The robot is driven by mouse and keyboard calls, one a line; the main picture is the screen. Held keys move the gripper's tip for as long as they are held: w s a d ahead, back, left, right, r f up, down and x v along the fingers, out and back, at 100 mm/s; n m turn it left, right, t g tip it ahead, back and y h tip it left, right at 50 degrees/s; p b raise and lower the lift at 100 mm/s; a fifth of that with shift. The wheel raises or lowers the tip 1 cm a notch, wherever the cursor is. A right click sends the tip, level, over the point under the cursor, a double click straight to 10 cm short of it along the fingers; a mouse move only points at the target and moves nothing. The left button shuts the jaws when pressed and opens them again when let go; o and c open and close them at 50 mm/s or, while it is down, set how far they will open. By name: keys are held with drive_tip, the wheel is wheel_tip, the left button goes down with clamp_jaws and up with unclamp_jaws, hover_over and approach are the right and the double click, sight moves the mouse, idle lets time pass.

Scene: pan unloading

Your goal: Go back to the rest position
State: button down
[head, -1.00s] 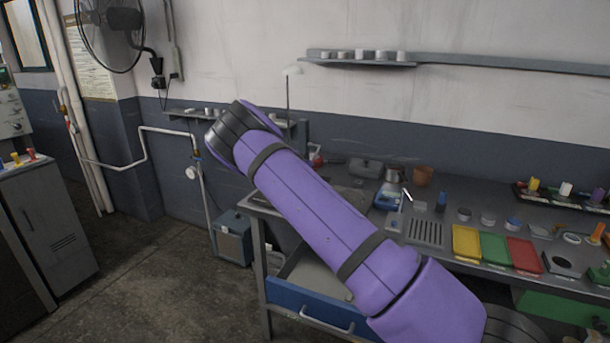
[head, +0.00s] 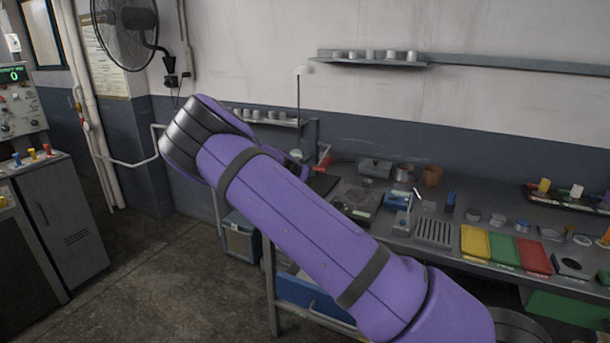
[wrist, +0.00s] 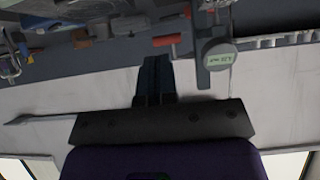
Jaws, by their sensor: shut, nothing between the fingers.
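My gripper (wrist: 155,78) shows in the wrist view as two dark fingers side by side, pressed together with nothing between them. It points up the picture from its dark mounting plate, in front of the pale wall. In the head view my purple arm crosses the middle from the lower right to the upper left, with its dark elbow joint at the left end. The gripper's fingers cannot be made out there. The workbench (head: 455,205) stands behind and right of the arm.
The bench holds yellow (head: 474,243), green (head: 503,248) and red trays (head: 533,255). A blue drawer (head: 310,295) is partly hidden by my arm. A grey cabinet (head: 60,215) stands at left. The wrist view shows a round gauge (wrist: 218,54) and red handle (wrist: 166,40) near the fingers.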

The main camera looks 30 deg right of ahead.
idle(0.5)
drive_tip(key=s+a+r+n+g+y, duration=0.1)
drive_tip(key=s+r+y, duration=0.2)
drive_tip(key=s+r, duration=0.55)
drive_tip(key=s+a+r+n+g+y, duration=0.1)
drive_tip(key=s+a+r+n+y, duration=0.3)
drive_tip(key=s, duration=0.8)
drive_tip(key=s+d+r+m+y, duration=0.1)
drive_tip(key=s+r, duration=0.7)
drive_tip(key=s, duration=0.2)
drive_tip(key=s+a+r+n, duration=0.2)
drive_tip(key=s+a+n, duration=0.1)
drive_tip(key=s, duration=0.8)
drive_tip(key=s+a+r+n, duration=0.3)
drive_tip(key=s, duration=0.9)
drive_tip(key=shift+s+a+y, duration=0.3)
drive_tip(key=shift+a+y, duration=0.1)
